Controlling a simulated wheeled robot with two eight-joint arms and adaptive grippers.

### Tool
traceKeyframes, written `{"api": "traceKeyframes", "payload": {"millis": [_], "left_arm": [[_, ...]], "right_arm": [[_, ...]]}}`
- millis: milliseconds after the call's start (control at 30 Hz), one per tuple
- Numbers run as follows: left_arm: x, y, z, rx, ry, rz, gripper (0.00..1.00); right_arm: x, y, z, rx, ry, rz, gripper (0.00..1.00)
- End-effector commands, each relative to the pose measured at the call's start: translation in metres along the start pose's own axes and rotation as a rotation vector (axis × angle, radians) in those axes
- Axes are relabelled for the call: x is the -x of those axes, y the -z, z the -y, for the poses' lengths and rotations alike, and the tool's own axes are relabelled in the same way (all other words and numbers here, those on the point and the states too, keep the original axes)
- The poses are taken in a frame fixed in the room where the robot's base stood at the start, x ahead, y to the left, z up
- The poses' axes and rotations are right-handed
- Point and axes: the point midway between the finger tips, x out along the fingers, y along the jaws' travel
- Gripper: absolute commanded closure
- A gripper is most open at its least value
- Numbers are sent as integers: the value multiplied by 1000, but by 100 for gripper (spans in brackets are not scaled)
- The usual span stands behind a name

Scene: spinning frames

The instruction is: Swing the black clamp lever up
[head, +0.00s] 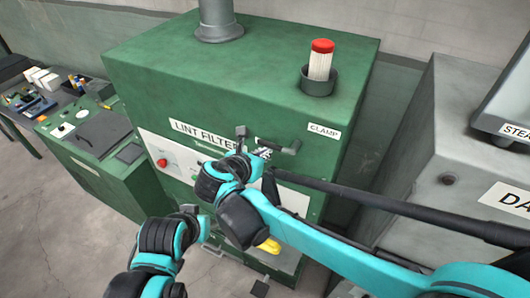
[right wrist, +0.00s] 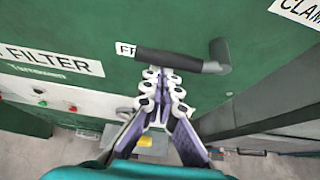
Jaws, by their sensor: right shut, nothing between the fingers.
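The black clamp lever (head: 283,146) sticks out from the front of the green lint filter cabinet, left of and below the CLAMP label (head: 324,131). In the right wrist view the lever (right wrist: 172,61) lies nearly level, with its mount at the right end and its free end to the left. My right gripper (head: 264,154) is shut and empty. In the right wrist view its fingertips (right wrist: 161,77) are just below the lever's bar, close to it; I cannot tell whether they touch. My left arm shows at lower left; its fingers are not clear.
The green cabinet (head: 150,75) carries a black cup with a red-capped filter (head: 320,62) on top. A red button (head: 162,163) sits on its white panel. A grey machine (head: 455,130) stands at right.

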Motion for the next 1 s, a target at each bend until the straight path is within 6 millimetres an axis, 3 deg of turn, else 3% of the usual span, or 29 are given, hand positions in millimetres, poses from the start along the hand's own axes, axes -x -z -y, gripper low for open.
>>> {"api": "traceKeyframes", "payload": {"millis": [1000], "left_arm": [[2, 2, 0, 0, 0, 0, 31]], "right_arm": [[7, -12, 0, -170, -100, 1, 100]]}}
